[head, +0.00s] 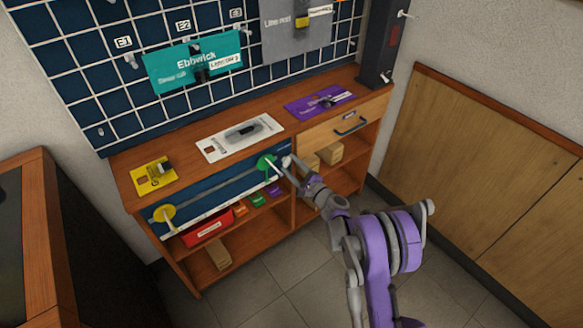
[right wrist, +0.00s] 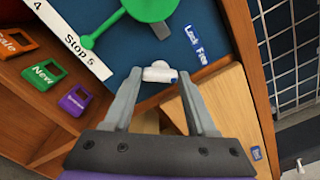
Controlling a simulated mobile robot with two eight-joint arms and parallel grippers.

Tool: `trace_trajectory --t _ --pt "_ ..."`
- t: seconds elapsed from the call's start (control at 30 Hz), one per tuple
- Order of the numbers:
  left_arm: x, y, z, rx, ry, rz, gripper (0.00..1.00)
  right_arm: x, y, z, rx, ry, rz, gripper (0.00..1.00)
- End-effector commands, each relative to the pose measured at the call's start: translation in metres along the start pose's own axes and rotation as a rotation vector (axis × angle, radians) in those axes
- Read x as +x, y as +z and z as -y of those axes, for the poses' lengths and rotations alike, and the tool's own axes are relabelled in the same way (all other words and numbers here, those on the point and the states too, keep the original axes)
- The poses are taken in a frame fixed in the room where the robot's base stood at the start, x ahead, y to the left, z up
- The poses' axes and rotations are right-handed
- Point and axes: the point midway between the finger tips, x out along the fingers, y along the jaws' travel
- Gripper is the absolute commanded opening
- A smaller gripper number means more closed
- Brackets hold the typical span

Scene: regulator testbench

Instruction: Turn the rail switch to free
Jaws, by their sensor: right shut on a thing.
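The rail switch is a small white knob (right wrist: 160,73) on the blue front panel, beside a blue "Lock Free" label (right wrist: 196,45). My right gripper (right wrist: 160,80) is shut on the knob, with one finger on each side of it. In the head view my right gripper (head: 288,164) is at the right end of the blue rail panel (head: 220,199), next to a green round piece (head: 265,162). The knob is too small there to read its setting. My left gripper is not in view.
The green piece (right wrist: 150,8) sits close to my fingers, its arm near a "Stop 5" strip (right wrist: 74,42). A yellow round piece (head: 163,213) is at the rail's left end. Wooden blocks (head: 330,153) lie on the shelf below the drawer (head: 345,128). The floor in front is clear.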

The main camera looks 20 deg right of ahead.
Motion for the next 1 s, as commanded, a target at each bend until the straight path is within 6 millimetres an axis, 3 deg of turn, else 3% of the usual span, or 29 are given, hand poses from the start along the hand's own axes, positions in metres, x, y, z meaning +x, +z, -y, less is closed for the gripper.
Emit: trace_trajectory --t 0.3,0.8,0.83,1.0 --pt "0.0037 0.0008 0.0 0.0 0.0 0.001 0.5 0.0 0.0002 -0.0002 0.105 0.001 0.0 0.02" --pt "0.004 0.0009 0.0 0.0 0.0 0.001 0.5 0.0 0.0004 0.0 0.125 0.0 0.001 0.02" --pt "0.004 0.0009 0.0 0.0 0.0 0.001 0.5 0.0 0.0004 0.0 0.125 0.0 0.001 0.59" --pt "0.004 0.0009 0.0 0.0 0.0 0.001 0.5 0.0 0.0003 0.0 0.124 0.0 0.0 0.88"
